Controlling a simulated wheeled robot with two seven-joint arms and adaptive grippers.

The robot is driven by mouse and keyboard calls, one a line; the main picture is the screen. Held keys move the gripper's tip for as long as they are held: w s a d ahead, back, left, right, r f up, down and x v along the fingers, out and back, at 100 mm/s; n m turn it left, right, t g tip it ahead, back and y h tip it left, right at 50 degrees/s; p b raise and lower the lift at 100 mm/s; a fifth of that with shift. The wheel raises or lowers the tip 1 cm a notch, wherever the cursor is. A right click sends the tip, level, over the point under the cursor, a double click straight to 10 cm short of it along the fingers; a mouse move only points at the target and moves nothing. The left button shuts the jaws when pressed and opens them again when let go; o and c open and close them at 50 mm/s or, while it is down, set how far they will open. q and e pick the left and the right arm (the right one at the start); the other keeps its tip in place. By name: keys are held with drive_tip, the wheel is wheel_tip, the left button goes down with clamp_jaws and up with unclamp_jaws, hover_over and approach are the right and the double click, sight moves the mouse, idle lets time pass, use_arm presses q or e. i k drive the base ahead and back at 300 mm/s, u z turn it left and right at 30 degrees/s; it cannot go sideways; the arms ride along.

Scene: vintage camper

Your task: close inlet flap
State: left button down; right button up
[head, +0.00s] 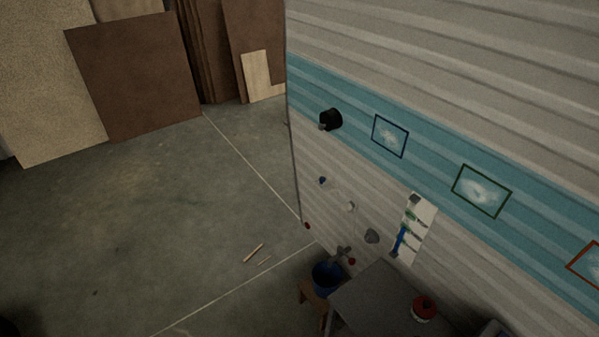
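The camper wall (450,120) is ribbed and off-white with a teal band, and fills the right side of the head view. A black round fitting (332,118) sticks out from the teal band near the wall's left corner. Below it are a small blue-and-white fitting (323,181), a small white fitting (351,206) and a grey rounded fitting (372,236). I cannot tell which of these is the inlet flap, or whether a flap stands open. Neither gripper is in view.
A grey table (375,297) stands against the wall, bearing a red round item (424,308). A blue bucket (326,276) sits on a wooden stool (309,295). Wooden sticks (254,253) lie on the concrete floor. Boards (135,75) lean at the back. The left floor is largely clear.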

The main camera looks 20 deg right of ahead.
sight(324, 185)
drive_tip(key=z, duration=0.05)
drive_tip(key=i, duration=1.25)
drive_tip(key=z, duration=1.55)
